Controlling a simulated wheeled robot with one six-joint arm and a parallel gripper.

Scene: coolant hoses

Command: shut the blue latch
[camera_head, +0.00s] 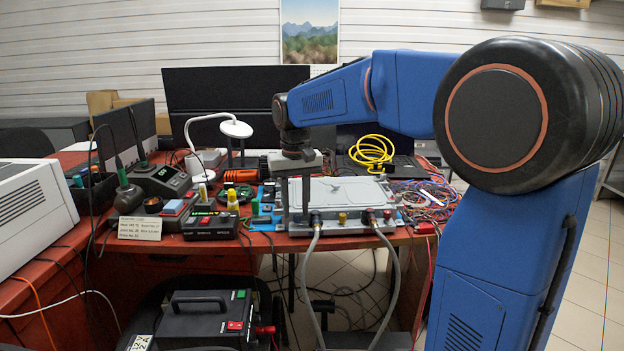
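A grey metal plate unit (345,192) lies on the red workbench. Two grey hoses (393,270) hang from dark connectors at its front edge, the left connector (315,217) and the right connector (371,216). I cannot pick out a blue latch with certainty; small blue parts (266,192) show just left of the plate unit. My gripper (305,200) points down from my blue arm over the left part of the plate unit, behind the left connector. Its fingers are small and seen side-on, so I cannot tell their opening or whether they touch anything.
Left of the plate unit stand a black box with a green display (211,226), a yellow-capped bottle (232,199) and a label card (140,228). Tangled wires (428,200) lie at right. A yellow cable coil (371,152) and a white lamp (235,129) are behind.

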